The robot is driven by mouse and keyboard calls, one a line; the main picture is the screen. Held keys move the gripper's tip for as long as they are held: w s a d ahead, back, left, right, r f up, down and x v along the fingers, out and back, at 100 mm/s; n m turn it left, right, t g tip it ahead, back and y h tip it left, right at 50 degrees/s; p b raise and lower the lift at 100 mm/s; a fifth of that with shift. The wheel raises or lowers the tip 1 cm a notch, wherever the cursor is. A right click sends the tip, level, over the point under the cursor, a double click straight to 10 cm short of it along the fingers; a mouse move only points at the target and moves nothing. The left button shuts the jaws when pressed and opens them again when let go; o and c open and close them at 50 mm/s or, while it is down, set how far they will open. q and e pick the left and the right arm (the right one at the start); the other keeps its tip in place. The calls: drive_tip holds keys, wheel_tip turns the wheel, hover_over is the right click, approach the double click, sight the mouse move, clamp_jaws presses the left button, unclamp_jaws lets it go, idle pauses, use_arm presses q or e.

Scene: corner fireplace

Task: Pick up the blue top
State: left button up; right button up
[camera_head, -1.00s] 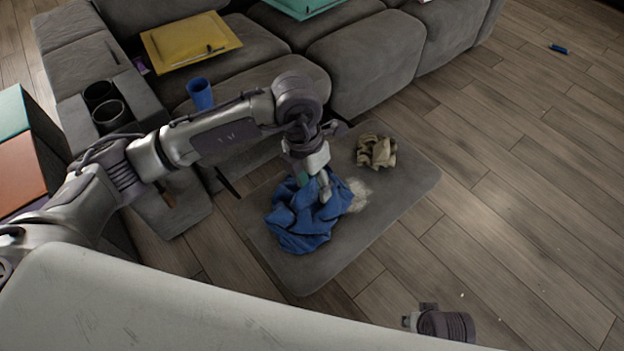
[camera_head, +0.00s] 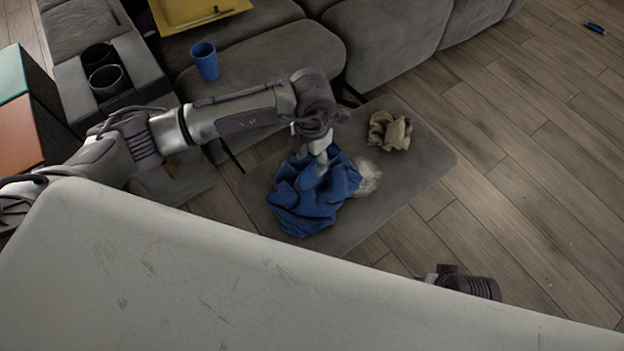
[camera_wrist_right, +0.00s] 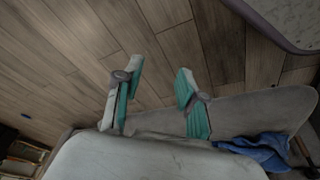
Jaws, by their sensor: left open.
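The blue top (camera_head: 305,200) lies crumpled on a grey flat-topped bench (camera_head: 420,165) in the head view. My left gripper (camera_head: 320,160) is open, pointing down at the upper part of the blue top. Its fingertips are partly hidden, and I cannot tell whether they touch the cloth. In the right wrist view the blue top (camera_wrist_right: 262,150) shows at the lower right. My right gripper (camera_wrist_right: 158,88) is open with nothing between its fingers, apart from the top.
A crumpled beige cloth (camera_head: 388,131) and a pale fluffy patch (camera_head: 368,177) lie on the bench beside the top. A grey sofa (camera_head: 385,45) stands behind, with a blue cup (camera_head: 205,61) and a yellow item (camera_head: 190,12).

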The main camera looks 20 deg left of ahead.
sight(311, 165)
use_arm(q)
wheel_tip(311, 165, down, 3)
drive_tip(key=shift+a+f, duration=0.1)
drive_tip(key=shift+f, duration=0.1)
use_arm(e)
drive_tip(key=shift+v, duration=1.2)
use_arm(q)
drive_tip(key=shift+c, duration=0.2)
use_arm(e)
drive_tip(key=shift+w, duration=0.25)
use_arm(q)
clamp_jaws()
